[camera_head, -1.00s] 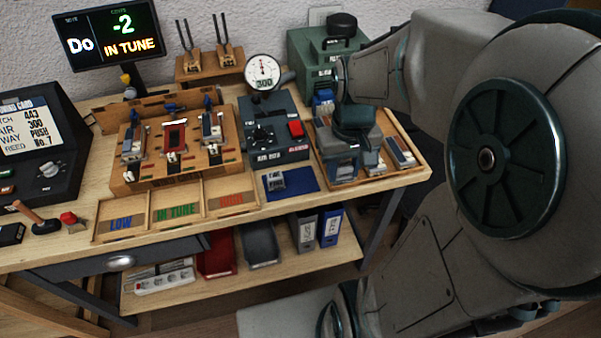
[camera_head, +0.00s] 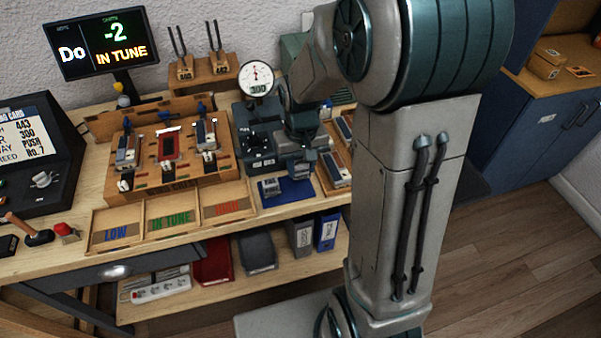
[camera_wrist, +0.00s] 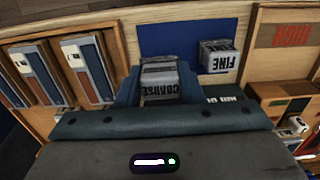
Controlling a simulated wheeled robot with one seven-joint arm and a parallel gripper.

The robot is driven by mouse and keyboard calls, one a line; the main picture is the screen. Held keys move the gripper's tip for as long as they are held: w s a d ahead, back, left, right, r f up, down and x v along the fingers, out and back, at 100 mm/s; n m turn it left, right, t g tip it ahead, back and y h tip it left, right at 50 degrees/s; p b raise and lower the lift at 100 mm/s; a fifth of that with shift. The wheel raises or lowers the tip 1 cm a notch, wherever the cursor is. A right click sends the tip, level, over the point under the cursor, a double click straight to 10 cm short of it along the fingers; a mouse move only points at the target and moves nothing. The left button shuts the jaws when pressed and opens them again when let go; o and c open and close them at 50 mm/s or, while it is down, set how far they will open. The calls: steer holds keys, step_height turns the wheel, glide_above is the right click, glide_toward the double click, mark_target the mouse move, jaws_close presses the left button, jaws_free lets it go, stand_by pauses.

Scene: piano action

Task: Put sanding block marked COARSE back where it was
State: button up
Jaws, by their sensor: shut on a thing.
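The sanding block marked COARSE (camera_wrist: 160,82) is between the fingers of my gripper (camera_wrist: 158,90) in the wrist view. My gripper (camera_head: 303,165) is shut on it, above or just behind the blue mat (camera_head: 297,190) in the head view. The block marked FINE (camera_head: 269,188) sits on the left part of that mat. In the wrist view, the FINE block (camera_wrist: 218,56) and the blue mat (camera_wrist: 180,38) lie beyond the COARSE block. I cannot tell whether the COARSE block touches the mat.
A tray with reed pieces (camera_head: 337,168) lies right of the mat. A dial gauge (camera_head: 257,77) and its dark stand are close behind and left of my gripper. The compartments marked LOW, IN TUNE and HIGH (camera_head: 222,200) lie to the left.

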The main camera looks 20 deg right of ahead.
mark_target(301, 176)
steer(key=shift+f, duration=2)
steer(key=shift+f, duration=0.1)
steer(key=shift+f, duration=0.15)
steer(key=o, duration=1)
steer(key=shift+c, duration=0.2)
